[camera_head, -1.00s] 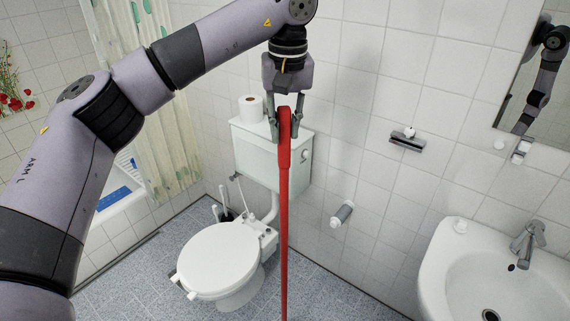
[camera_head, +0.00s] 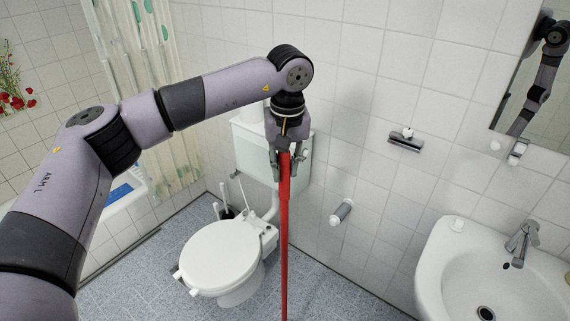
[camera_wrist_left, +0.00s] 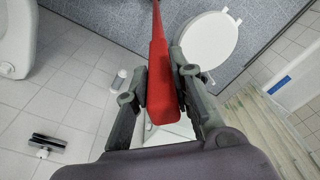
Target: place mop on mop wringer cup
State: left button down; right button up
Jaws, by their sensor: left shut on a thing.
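The mop shows as a long red handle (camera_head: 284,240), upright in the head view, running down out of the bottom of the picture. Its head is hidden. My left gripper (camera_head: 285,178) is shut on the upper end of this handle, in front of the toilet tank. In the left wrist view, the thick red grip (camera_wrist_left: 160,85) lies between the two fingers of my left gripper (camera_wrist_left: 158,75). The mop wringer cup is not in view. My right gripper is not in view.
A white toilet (camera_head: 222,258) with its lid down stands left of the handle. A sink (camera_head: 490,270) is at the right. A wall paper holder (camera_head: 341,212) and a squeegee (camera_head: 405,141) are on the tiles. A shower curtain (camera_head: 155,90) hangs at the left.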

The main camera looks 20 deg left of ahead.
pick_arm(q)
jog(key=c, duration=1.4)
grip_release()
jog(key=r+b, duration=0.1)
jog(key=r, duration=0.7)
jog(key=r+b, duration=0.1)
jog(key=r, duration=0.3)
jog(key=shift+s+d+r+b, duration=0.1)
jog(key=shift+s+d+b, duration=0.2)
jog(key=shift+s+d, duration=0.1)
